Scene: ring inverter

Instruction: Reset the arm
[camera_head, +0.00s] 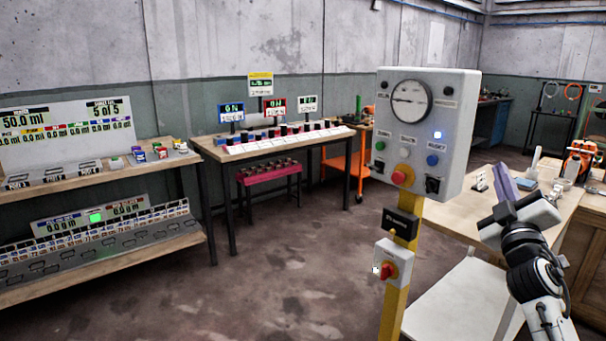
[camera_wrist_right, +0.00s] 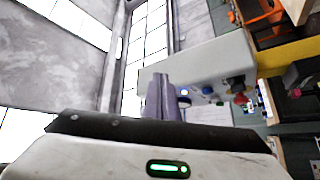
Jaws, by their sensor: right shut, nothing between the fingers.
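My right arm comes in at the lower right of the head view. Its gripper (camera_head: 504,183) is raised, to the right of the control box and apart from it. Its narrow purple-grey fingers are shut together with nothing between them. The shut fingers (camera_wrist_right: 162,97) also show in the middle of the right wrist view. My left gripper is not in view.
A grey control box (camera_head: 457,115) with a gauge, coloured buttons and a lit blue lamp stands on a yellow post (camera_head: 391,318). A wooden bench (camera_head: 470,215) lies behind my gripper. Left are shelves (camera_head: 150,243) and another table (camera_head: 215,152). Open floor (camera_head: 290,270) lies between.

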